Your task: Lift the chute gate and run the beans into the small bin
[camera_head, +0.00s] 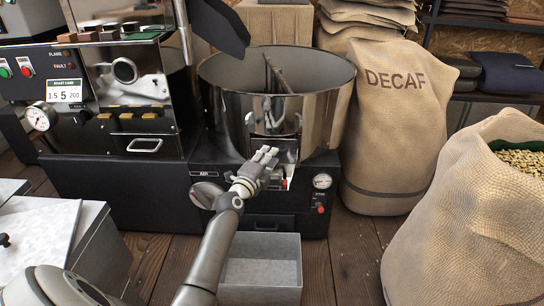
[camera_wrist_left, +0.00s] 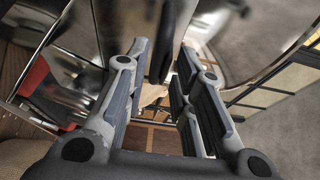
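The round metal cooling drum (camera_head: 222,100) stands on a black base. Its shiny chute and gate (camera_head: 270,115) are at the drum's front. My left gripper (camera_head: 266,156) is directly in front of the chute and partly hides its lower part. In the left wrist view, the fingers (camera_wrist_left: 160,75) are apart. A dark upright piece (camera_wrist_left: 162,45), perhaps the gate's handle, shows between or just beyond their tips; contact is unclear. The small bin (camera_head: 260,272), a grey open box, stands on the floor below; I see no beans in it. My right gripper is out of view.
The roaster (camera_head: 125,170) with its gauge stands at the left. A DECAF sack (camera_head: 395,120) stands right of the drum, and an open sack (camera_head: 465,215) of beans is at the front right. A grey metal box (camera_head: 95,245) is at the front left. Floor is free right of the bin.

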